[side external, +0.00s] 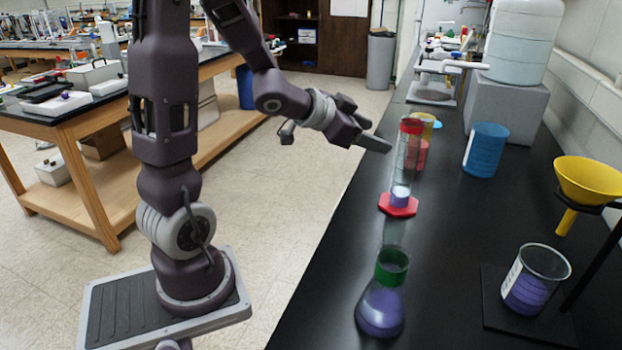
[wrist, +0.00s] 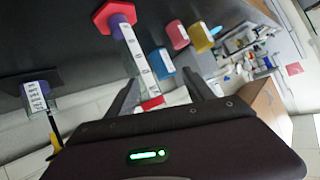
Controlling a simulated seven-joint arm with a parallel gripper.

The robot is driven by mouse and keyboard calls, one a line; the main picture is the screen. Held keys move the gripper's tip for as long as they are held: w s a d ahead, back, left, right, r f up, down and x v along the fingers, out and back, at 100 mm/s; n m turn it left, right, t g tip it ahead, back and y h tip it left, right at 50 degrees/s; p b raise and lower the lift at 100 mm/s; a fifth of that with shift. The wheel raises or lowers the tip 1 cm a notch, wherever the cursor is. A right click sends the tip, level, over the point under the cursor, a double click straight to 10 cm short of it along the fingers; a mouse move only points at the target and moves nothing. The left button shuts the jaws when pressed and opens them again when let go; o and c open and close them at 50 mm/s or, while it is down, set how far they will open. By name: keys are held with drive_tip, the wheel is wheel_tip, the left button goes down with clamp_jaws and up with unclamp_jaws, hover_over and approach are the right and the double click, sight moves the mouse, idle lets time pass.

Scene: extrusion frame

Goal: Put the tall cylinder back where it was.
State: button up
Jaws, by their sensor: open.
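The tall cylinder (side external: 405,165) is clear, with a red base, a red ring near its top and purple liquid low inside. It stands upright on the black bench (side external: 450,250). In the wrist view the cylinder (wrist: 134,50) points toward my gripper, its red-ringed end near and between the fingers in the picture. My gripper (side external: 362,125) is open and empty, just left of the cylinder's upper part in the side view. Its fingers also show in the wrist view (wrist: 162,88). I cannot tell whether a finger touches the cylinder.
A green-collared flask (side external: 381,305) with purple liquid stands in front of the cylinder. Red (side external: 416,153) and yellow (side external: 428,122) containers stand close behind it. A blue cup (side external: 485,150) is to the right. A beaker (side external: 535,278) and yellow funnel (side external: 588,180) on a stand are at right.

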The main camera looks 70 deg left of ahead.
drive_tip(key=s+d+r+n+g, duration=0.1)
drive_tip(key=s+d+g, duration=0.2)
drive_tip(key=s+d, duration=0.4)
drive_tip(key=s+d+r+n+g+h, duration=0.1)
drive_tip(key=s+d+g, duration=0.2)
drive_tip(key=s+d, duration=0.5)
drive_tip(key=s, duration=0.9)
drive_tip(key=shift+d+r+g, duration=0.25)
drive_tip(key=shift+g, duration=0.05)
